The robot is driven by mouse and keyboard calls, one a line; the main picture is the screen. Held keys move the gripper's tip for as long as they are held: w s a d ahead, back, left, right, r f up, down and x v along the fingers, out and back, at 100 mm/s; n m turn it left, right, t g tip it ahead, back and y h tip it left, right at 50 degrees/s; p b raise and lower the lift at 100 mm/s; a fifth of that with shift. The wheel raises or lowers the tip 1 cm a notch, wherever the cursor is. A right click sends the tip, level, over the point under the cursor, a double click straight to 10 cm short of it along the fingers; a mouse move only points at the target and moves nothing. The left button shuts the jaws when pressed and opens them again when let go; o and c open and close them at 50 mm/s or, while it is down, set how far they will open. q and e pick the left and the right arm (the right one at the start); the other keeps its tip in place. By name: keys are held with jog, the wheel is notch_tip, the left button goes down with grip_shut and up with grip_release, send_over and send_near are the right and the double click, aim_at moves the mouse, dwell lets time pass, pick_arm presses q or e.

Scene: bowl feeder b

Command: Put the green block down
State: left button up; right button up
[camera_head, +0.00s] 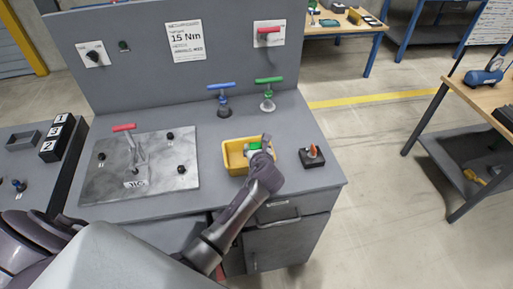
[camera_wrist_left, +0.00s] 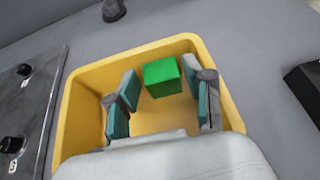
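The green block (camera_wrist_left: 162,77) is inside the yellow bin (camera_wrist_left: 82,100), near its far wall in the left wrist view. In the head view the block (camera_head: 254,146) shows only partly, beside my gripper, inside the bin (camera_head: 234,162). My left gripper (camera_wrist_left: 161,92) is over and within the bin, with its two fingers spread apart on either side of the block. Small gaps show between the fingers and the block, so it looks open and not gripping. Whether the block's underside rests on the bin floor is hard to tell. My right gripper is not in view.
A metal plate with a red-handled clamp (camera_head: 124,128) lies left of the bin on the grey bench (camera_head: 215,196). Blue-handled (camera_head: 222,86) and green-handled (camera_head: 269,80) tools stand behind the bin. A black block with an orange-tipped part (camera_head: 312,157) sits to its right.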

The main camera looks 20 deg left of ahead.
pick_arm(q)
jog(key=shift+s+d+r, duration=0.1)
jog(key=shift+r, duration=0.05)
jog(key=v, duration=1.1)
jog(key=shift+s+r+b, duration=0.25)
jog(key=shift+b, duration=0.15)
jog(key=shift+d, duration=0.15)
